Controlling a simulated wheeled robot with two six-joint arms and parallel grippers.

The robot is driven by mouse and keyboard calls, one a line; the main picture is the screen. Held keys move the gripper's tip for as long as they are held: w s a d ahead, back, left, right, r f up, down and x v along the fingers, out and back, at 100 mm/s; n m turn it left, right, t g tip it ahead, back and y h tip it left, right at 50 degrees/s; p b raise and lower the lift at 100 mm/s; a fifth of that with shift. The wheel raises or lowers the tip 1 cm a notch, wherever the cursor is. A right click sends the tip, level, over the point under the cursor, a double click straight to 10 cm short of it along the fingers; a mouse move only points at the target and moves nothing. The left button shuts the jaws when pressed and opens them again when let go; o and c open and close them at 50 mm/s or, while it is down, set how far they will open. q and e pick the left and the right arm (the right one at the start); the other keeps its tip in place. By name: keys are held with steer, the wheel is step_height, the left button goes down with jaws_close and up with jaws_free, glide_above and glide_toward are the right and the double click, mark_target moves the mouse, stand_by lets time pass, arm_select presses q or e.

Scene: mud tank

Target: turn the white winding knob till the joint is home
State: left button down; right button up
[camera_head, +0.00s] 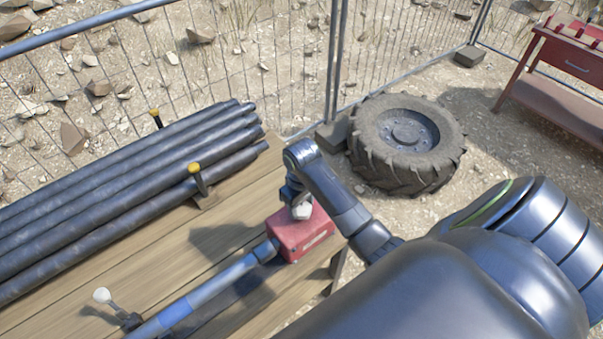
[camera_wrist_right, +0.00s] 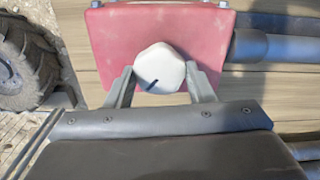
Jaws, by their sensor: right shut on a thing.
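The white winding knob (camera_wrist_right: 160,69) sits on top of a red box (camera_wrist_right: 112,45) and has a dark mark on its face. In the head view the knob (camera_head: 301,211) shows just under my right gripper (camera_head: 297,196), and the red box (camera_head: 305,240) stands at the right end of the wooden bench. In the right wrist view my right gripper (camera_wrist_right: 161,88) has one finger on each side of the knob and is shut on it. A blue-grey pipe (camera_head: 205,297) runs from the box's left side; I cannot tell how the joint sits. My left gripper is not in view.
Several dark pipes (camera_head: 110,205) lie on the wooden bench (camera_head: 235,230), beside yellow-topped stops (camera_head: 195,170). A white-tipped lever (camera_head: 101,296) stands near the front left. A large tyre (camera_head: 407,140) lies on the ground behind. A red table (camera_head: 560,65) stands at the far right.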

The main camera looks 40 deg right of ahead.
stand_by(0.3)
steer(key=o, duration=1)
steer(key=shift+c, duration=0.2)
